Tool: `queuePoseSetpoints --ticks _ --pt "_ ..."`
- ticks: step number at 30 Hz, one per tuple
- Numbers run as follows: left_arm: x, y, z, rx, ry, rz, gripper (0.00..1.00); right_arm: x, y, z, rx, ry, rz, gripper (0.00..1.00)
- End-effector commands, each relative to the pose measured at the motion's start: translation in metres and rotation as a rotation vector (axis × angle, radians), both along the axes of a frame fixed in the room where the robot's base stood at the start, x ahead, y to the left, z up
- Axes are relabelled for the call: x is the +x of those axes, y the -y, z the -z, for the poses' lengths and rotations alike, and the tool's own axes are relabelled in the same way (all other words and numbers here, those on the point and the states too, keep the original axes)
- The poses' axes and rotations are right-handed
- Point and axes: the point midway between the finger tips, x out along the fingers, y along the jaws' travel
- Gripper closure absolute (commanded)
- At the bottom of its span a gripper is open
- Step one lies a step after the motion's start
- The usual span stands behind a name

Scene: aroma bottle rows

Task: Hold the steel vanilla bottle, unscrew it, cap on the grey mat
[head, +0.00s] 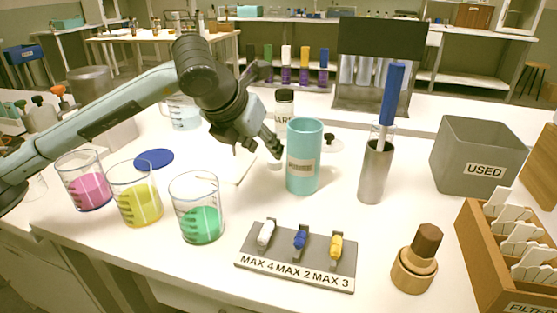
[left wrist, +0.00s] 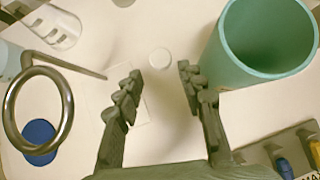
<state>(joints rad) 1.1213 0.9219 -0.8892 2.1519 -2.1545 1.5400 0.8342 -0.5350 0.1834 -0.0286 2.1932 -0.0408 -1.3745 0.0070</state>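The teal cylinder (left wrist: 227,72) is open at the top, close to the right finger. A steel cylinder (head: 375,172) stands right of it with a blue-handled tool in it. I cannot make out a vanilla label or a grey mat. My right gripper is not seen.
Beakers of pink (head: 85,188), yellow (head: 138,205) and green (head: 203,222) liquid stand left. A grey labelled rack (head: 290,268) is in front, a wooden stamp (head: 414,262) right of it. A grey USED bin (head: 470,150) stands right. A metal ring (left wrist: 10,110) is left of the fingers.

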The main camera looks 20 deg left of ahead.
Motion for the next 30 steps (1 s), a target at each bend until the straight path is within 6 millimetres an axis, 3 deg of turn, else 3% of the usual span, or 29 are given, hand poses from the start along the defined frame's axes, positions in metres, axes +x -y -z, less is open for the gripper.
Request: queuePoseSetpoints --ticks 12,21,26,30 --pt "0.035 0.008 0.042 0.001 -0.001 0.002 0.61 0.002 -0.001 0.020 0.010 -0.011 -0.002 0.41" --pt "0.039 0.009 0.047 0.000 0.000 0.002 0.61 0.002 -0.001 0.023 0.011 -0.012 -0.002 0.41" --pt "0.039 0.009 0.047 0.000 0.000 0.002 0.80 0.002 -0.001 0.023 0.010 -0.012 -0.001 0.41" --pt "0.039 0.009 0.047 0.000 0.000 0.002 0.82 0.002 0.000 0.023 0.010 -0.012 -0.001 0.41"
